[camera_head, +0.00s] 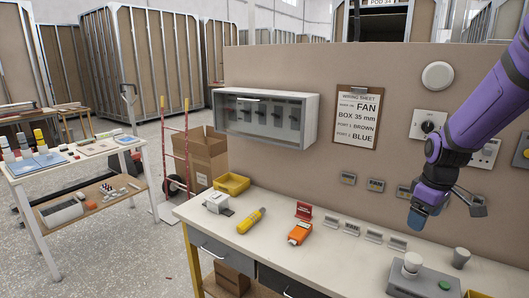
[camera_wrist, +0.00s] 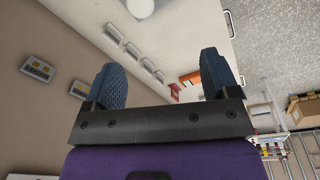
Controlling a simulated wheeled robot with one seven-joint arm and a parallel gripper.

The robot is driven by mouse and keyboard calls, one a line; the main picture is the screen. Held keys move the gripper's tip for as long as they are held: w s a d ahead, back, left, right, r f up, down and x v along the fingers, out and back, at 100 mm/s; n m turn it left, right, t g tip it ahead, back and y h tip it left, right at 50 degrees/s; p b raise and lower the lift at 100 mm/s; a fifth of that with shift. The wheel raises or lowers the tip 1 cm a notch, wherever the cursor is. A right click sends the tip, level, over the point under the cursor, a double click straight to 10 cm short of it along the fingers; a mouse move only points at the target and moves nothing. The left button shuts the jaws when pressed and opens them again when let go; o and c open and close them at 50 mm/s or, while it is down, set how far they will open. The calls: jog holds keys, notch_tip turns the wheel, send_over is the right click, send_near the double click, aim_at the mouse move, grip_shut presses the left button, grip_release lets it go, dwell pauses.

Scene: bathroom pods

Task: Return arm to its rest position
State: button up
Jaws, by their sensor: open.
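My purple arm comes in from the right edge of the head view. My gripper (camera_head: 447,213) hangs in front of the wall panel, above the right part of the bench. In the wrist view my gripper (camera_wrist: 162,68) shows two blue ribbed fingers spread wide, with nothing between them. The bench top (camera_head: 340,265) lies below it, apart from the fingers.
On the bench are a grey control box with a knob (camera_head: 424,282), an orange tool (camera_head: 299,232), a yellow tool (camera_head: 251,220) and a yellow bin (camera_head: 231,184). A wall cabinet (camera_head: 266,115) and a wiring sheet (camera_head: 357,117) are on the panel.

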jog(key=s+a+r+m+t, duration=0.2)
jog(key=s+a+r+m, duration=0.1)
jog(key=s+r, duration=0.5)
jog(key=s+a+r+m+t, duration=0.2)
jog(key=s+a+r, duration=0.4)
jog(key=s, duration=0.9)
notch_tip(320, 180, up, 3)
jog(key=shift+s+a+f+m, duration=0.1)
jog(key=shift+s+a+m, duration=0.15)
jog(key=shift+m, duration=0.55)
